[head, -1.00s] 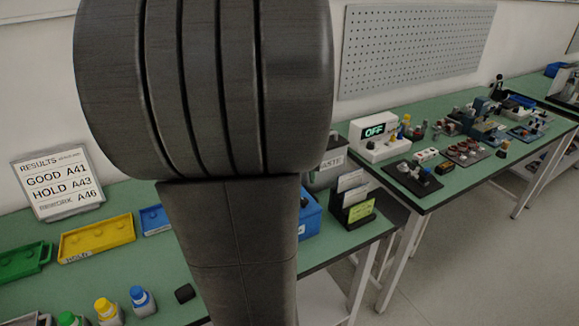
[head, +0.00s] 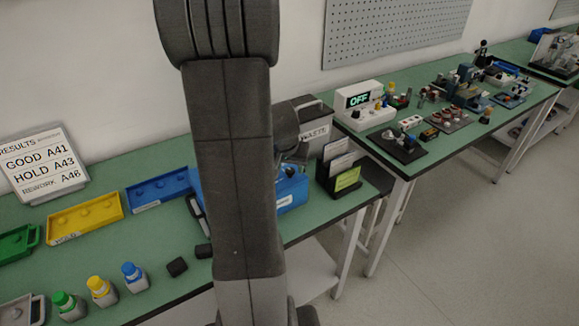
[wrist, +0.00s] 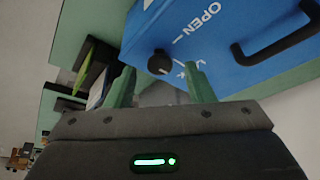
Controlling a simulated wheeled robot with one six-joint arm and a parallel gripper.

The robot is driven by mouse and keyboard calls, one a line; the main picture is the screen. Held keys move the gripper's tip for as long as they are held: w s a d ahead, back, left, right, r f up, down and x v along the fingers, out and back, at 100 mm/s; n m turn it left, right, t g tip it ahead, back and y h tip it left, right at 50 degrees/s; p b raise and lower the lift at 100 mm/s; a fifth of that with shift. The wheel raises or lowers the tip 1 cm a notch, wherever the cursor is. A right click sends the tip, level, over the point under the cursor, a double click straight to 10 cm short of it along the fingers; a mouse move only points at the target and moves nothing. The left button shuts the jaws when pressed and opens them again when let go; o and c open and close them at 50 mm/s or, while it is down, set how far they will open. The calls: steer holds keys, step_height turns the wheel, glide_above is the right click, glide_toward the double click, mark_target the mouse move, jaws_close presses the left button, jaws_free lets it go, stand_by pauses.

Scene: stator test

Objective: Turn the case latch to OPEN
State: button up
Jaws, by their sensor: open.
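The blue case (wrist: 225,50) fills the upper part of the wrist view, with the white word OPEN and a short white mark on its face. The black latch knob (wrist: 160,62) sits just below that mark. A black handle (wrist: 275,42) is to its right. My gripper (wrist: 160,84) is open, its two greenish fingers apart on either side of the knob in the picture; I cannot tell whether they touch it. In the head view the case (head: 292,193) stands on the green bench, partly hidden behind my arm.
Blue (head: 158,190) and yellow (head: 85,217) trays and several bottles are on the left. A second bench with equipment stands at right.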

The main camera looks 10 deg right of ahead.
steer(key=shift+w+d+f, duration=0.1)
steer(key=shift+w+f, duration=0.05)
steer(key=shift+f, duration=0.3)
steer(key=c, duration=1)
